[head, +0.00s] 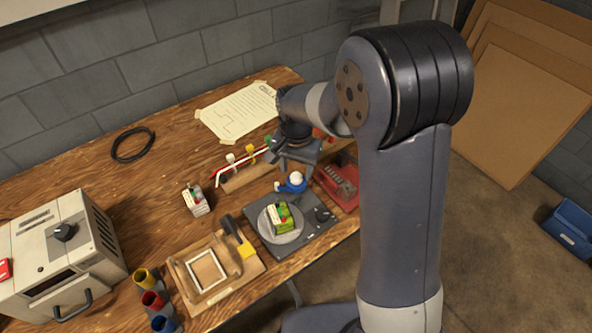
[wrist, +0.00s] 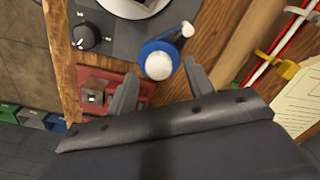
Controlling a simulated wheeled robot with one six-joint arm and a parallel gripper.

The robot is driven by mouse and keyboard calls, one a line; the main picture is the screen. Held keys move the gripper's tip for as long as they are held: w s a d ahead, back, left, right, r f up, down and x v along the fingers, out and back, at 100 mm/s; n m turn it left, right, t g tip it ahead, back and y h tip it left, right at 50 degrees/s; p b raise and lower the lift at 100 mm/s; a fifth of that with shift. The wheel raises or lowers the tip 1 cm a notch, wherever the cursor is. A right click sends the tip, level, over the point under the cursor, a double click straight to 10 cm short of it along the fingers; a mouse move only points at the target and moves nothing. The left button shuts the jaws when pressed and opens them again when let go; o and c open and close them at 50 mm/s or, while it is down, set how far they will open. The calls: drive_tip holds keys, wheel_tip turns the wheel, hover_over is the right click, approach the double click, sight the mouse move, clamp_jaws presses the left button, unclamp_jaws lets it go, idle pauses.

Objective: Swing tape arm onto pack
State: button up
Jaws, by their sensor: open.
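The tape arm appears to be the blue round piece with a white dome (head: 292,182), beside the turntable. In the wrist view, this blue piece (wrist: 147,60) has a short arm ending in a small white tip, which points away from my gripper. The pack (head: 281,217), green and white with a red spot, sits on a grey disc on the dark turntable base (head: 318,236). My gripper (head: 287,160) is open and empty, just behind the blue piece. In the wrist view, my gripper's fingers (wrist: 160,92) are spread below the white dome, with no contact visible.
A red tray (head: 338,188) stands right of the blue piece. Red and white wires with coloured clips (head: 240,160) lie behind left. A wooden fixture (head: 212,272), small white pack (head: 195,199) and grey instrument (head: 62,258) are to the left. The table's right edge is close.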

drive_tip(key=shift+f, duration=0.7)
drive_tip(key=shift+s, duration=0.1)
drive_tip(key=shift+c, duration=0.5)
drive_tip(key=c, duration=0.9)
drive_tip(key=shift+o, duration=0.2)
drive_tip(key=shift+n, duration=0.3)
drive_tip(key=n, duration=1.1)
drive_tip(key=shift+n+p, duration=0.3)
